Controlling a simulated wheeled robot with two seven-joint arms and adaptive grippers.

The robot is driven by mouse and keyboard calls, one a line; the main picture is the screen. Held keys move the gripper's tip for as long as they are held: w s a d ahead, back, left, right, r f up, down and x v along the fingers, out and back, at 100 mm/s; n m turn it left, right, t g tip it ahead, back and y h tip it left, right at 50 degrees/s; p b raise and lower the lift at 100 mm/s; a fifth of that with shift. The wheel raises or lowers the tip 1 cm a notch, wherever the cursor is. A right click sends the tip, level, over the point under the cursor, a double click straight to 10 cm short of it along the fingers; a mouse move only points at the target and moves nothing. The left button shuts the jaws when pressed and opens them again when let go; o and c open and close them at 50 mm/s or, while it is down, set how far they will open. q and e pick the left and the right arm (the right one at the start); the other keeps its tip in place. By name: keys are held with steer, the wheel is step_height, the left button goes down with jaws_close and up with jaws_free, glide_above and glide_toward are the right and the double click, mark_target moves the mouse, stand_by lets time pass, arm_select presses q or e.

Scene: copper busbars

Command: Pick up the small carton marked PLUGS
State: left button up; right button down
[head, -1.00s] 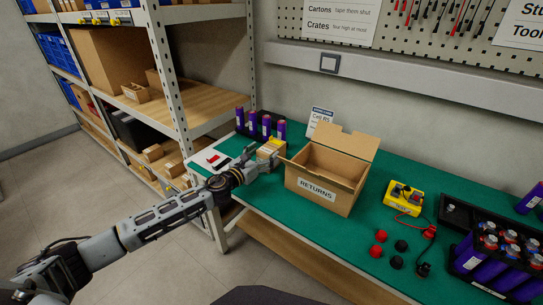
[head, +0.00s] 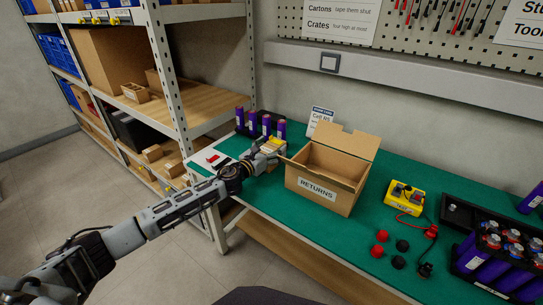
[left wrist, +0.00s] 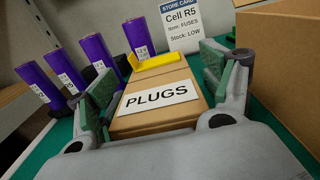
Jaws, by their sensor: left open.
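The small carton marked PLUGS (left wrist: 157,98) lies on the green bench mat, its label facing up in the left wrist view. A yellow piece (left wrist: 157,62) stands at its far end. My left gripper (left wrist: 158,82) is open, with one green-padded finger on each side of the carton. Whether the pads touch it I cannot tell. In the head view my left gripper (head: 268,151) covers most of the carton, and only a bit of yellow shows past it. My right gripper is not in view.
Purple cells (head: 266,125) stand behind the carton, by a store card (head: 321,118). An open RETURNS box (head: 323,181) stands close on the right. A yellow tester (head: 404,197), red and black caps and a cell crate lie farther right. Shelving (head: 183,85) is at the left.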

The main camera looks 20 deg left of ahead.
arm_select(q)
steer(key=shift+c, duration=0.3)
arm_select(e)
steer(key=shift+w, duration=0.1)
arm_select(q)
steer(key=c, duration=1)
steer(key=shift+o, duration=0.2)
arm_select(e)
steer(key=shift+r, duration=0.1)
arm_select(q)
steer(key=shift+r, duration=0.15)
